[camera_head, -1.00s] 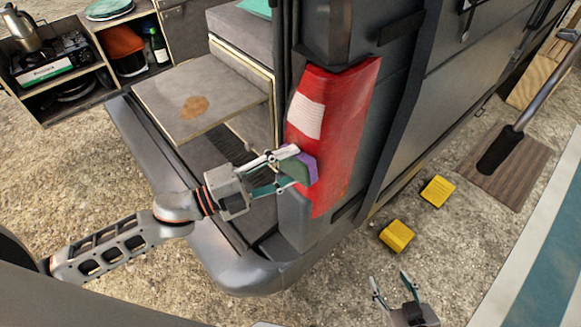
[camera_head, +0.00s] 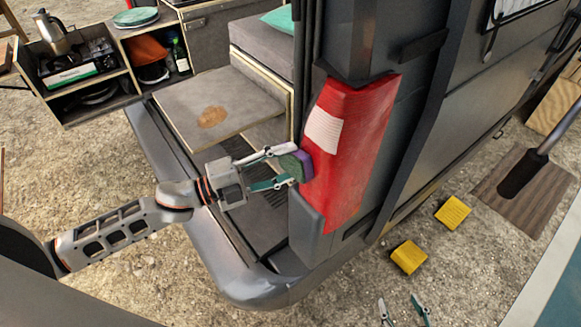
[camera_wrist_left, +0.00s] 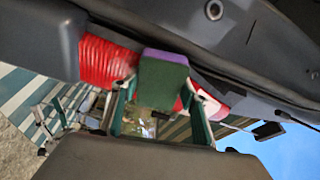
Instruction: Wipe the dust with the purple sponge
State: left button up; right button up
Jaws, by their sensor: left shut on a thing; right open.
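The purple sponge (camera_head: 303,164) has a green side and is held between the fingers of my left gripper (camera_head: 284,168). In the head view it overlaps the left edge of the red tail light (camera_head: 352,150); I cannot tell whether they touch. In the left wrist view the sponge (camera_wrist_left: 163,84) sits between the green fingers, in front of red ribbed parts. A brown dusty patch (camera_head: 212,117) lies on the grey board at the van's rear, left of and beyond the gripper. My right gripper (camera_head: 400,302) is open and empty at the bottom edge, only its fingers showing.
The van's bumper (camera_head: 240,284) curves below my left arm. Two yellow blocks (camera_head: 409,257) lie on the gravel at right, near a shovel (camera_head: 522,173) on a wooden board. A kitchen unit (camera_head: 118,98) with a stove and bottle stands at back left.

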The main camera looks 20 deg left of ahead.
aim_at(297, 168)
pick_arm(q)
jog(key=shift+r+p, duration=0.45)
jog(key=shift+r, duration=0.45)
jog(key=shift+s+d, duration=1.2)
jog(key=shift+d, duration=0.25)
jog(key=shift+s+d, duration=0.5)
jog(key=shift+d, duration=0.2)
jog(key=shift+s+d, duration=0.45)
jog(key=shift+d, duration=0.2)
jog(key=shift+s, duration=0.1)
jog(key=shift+s+a+f, duration=0.1)
jog(key=shift+s+a, duration=0.3)
jog(key=shift+s, duration=0.1)
jog(key=v, duration=0.1)
jog(key=b+v, duration=0.1)
jog(key=v, duration=0.2)
jog(key=shift+s+d, duration=0.15)
jog(key=shift+s, duration=0.35)
